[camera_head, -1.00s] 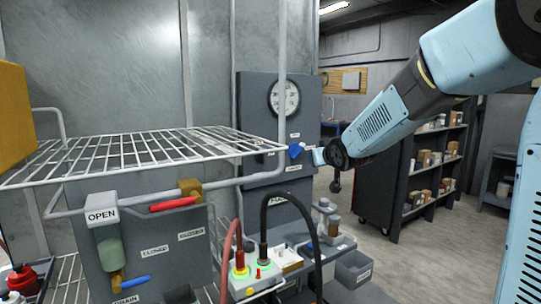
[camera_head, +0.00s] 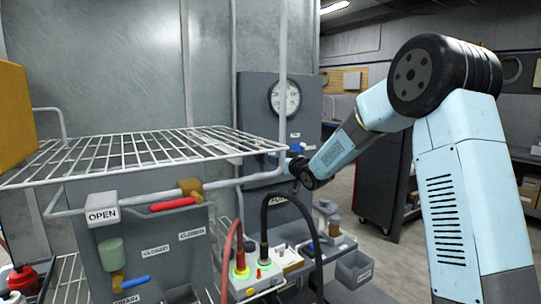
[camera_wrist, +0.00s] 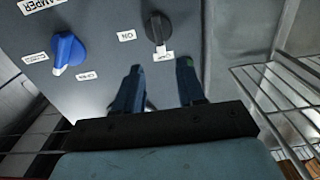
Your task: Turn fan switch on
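In the wrist view, a black rotary knob (camera_wrist: 158,28) with a white pointer tip sits on the grey panel at top centre. This looks like the fan switch. Its pointer faces a small label (camera_wrist: 164,56) too blurred to read, and an ON label (camera_wrist: 127,36) is to its left. My gripper (camera_wrist: 160,82) is open, with two dark fingers apart and nothing between them. The fingertips are just below the black knob in the picture, apart from it. In the head view, my gripper is largely hidden by my wrist, close to the grey panel (camera_head: 258,100).
A blue knob (camera_wrist: 68,50) is left of the black one, under a partly cut-off DAMPER label (camera_wrist: 40,4). A wire rack (camera_head: 130,150) with a pipe frame stands left of my wrist. Black and red hoses (camera_head: 266,215) rise below it. The floor at right is open.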

